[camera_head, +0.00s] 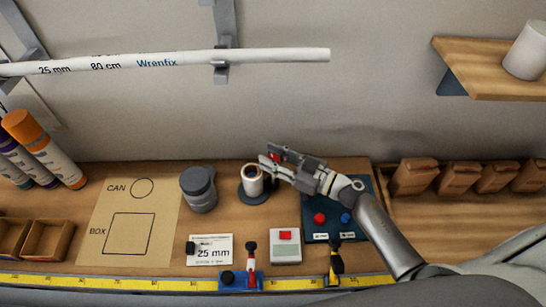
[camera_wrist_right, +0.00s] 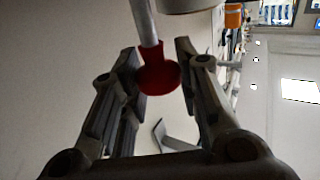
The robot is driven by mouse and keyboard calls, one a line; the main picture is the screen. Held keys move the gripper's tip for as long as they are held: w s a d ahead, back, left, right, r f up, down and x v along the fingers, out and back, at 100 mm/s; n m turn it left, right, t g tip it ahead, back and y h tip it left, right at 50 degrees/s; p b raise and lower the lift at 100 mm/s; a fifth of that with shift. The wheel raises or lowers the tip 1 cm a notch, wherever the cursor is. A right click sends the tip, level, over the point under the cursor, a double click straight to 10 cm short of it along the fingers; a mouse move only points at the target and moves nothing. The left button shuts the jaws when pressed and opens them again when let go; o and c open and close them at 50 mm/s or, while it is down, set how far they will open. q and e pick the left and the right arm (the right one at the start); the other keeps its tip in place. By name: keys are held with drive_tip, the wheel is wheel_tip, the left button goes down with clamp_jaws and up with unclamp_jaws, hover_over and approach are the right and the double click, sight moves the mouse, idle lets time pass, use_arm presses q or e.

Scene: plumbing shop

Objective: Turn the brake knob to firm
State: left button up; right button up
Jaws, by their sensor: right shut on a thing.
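A red rounded knob (camera_wrist_right: 158,76) on a light grey rod shows between my fingers in the right wrist view. It also shows in the head view as a small red spot (camera_head: 276,156) at the fingers. My right gripper (camera_head: 270,162) is shut on this red knob, above the bench and beside a pale spool (camera_head: 252,180) on a dark round base. The fingers partly hide the knob in the head view. Any firm or soft marking on it cannot be read. My left gripper is not in view.
A grey lidded can (camera_head: 199,189) stands left of the spool. A dark board (camera_head: 312,236) with red and blue buttons lies under my right arm. A white box with a red button (camera_head: 285,246) and a yellow tape (camera_head: 120,283) lie in front. A white pipe (camera_head: 180,63) hangs above.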

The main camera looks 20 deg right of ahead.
drive_tip(key=shift+n+g+y, duration=0.3)
drive_tip(key=shift+g, duration=0.1)
drive_tip(key=shift+w+d+n+g+y+b, duration=0.1)
drive_tip(key=shift+n+g+y+b, duration=0.25)
drive_tip(key=shift+n+g+y, duration=0.3)
drive_tip(key=shift+f+n+g+y+b, duration=0.1)
drive_tip(key=shift+n+g+y+b, duration=0.6)
drive_tip(key=shift+g, duration=0.35)
drive_tip(key=n+g+y+b, duration=0.1)
drive_tip(key=n+g+b, duration=0.2)
drive_tip(key=g+b, duration=0.1)
drive_tip(key=g, duration=0.1)
drive_tip(key=shift+f+n+y+b, duration=0.1)
drive_tip(key=shift+n+y+b, duration=0.2)
drive_tip(key=shift+n+y, duration=0.05)
drive_tip(key=shift+r+n+g+b, duration=0.25)
drive_tip(key=shift+n+g+b, duration=0.8)
drive_tip(key=shift+g, duration=0.55)
drive_tip(key=o, duration=1)
drive_tip(key=shift+c, duration=0.2)
